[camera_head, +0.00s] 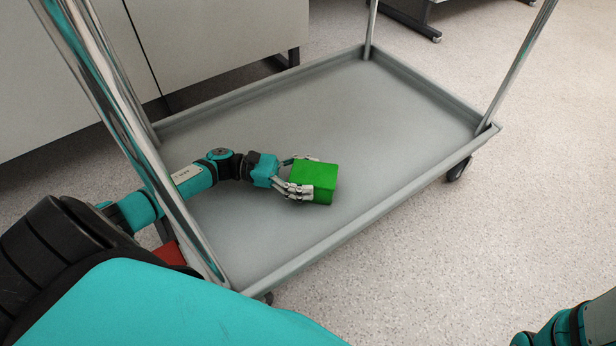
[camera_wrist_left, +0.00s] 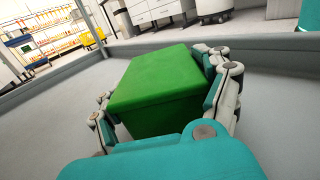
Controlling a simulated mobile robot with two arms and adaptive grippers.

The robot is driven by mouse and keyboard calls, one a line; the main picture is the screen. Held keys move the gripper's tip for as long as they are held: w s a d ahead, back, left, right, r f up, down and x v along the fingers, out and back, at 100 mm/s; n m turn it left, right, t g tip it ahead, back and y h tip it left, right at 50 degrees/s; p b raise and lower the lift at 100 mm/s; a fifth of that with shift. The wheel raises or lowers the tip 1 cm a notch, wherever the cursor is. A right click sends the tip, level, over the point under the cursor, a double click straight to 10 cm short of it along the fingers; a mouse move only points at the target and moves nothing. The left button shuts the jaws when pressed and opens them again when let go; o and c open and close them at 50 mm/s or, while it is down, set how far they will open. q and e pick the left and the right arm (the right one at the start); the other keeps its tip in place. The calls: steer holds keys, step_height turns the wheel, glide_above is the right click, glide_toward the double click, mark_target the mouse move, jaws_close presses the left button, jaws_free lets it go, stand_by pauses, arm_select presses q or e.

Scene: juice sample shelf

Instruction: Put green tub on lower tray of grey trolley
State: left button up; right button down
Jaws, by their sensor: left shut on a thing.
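The green tub (camera_head: 318,180) is a small box-shaped block over the lower tray (camera_head: 370,110) of the grey trolley. My left gripper (camera_head: 302,178) is shut on it, with fingers on both sides. In the left wrist view the green tub (camera_wrist_left: 160,88) sits between the fingers of the left gripper (camera_wrist_left: 165,95), with its flat top in sight. I cannot tell whether its underside touches the tray. My right gripper is not in view; part of my right arm shows at the bottom right corner.
Chrome posts (camera_head: 520,62) rise from the trolley's corners, and my left arm passes close by the near left one. The tray has a raised rim (camera_head: 345,232) and is bare around the tub. Pale cabinets (camera_head: 205,45) stand behind it. The floor at right is clear.

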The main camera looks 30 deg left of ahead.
arm_select(q)
steer(key=shift+f, duration=0.2)
steer(key=o, duration=1.2)
steer(key=shift+r, duration=0.1)
steer(key=shift+r, duration=0.15)
steer(key=shift+s+a, duration=0.15)
steer(key=shift+a, duration=0.2)
steer(key=p+v, duration=0.2)
steer(key=v, duration=0.3)
steer(key=shift+s+a, duration=0.1)
steer(key=shift+a, duration=0.1)
steer(key=shift+s+a, duration=0.15)
steer(key=shift+a, duration=0.2)
steer(key=shift+s+a, duration=0.15)
steer(key=shift+a, duration=0.15)
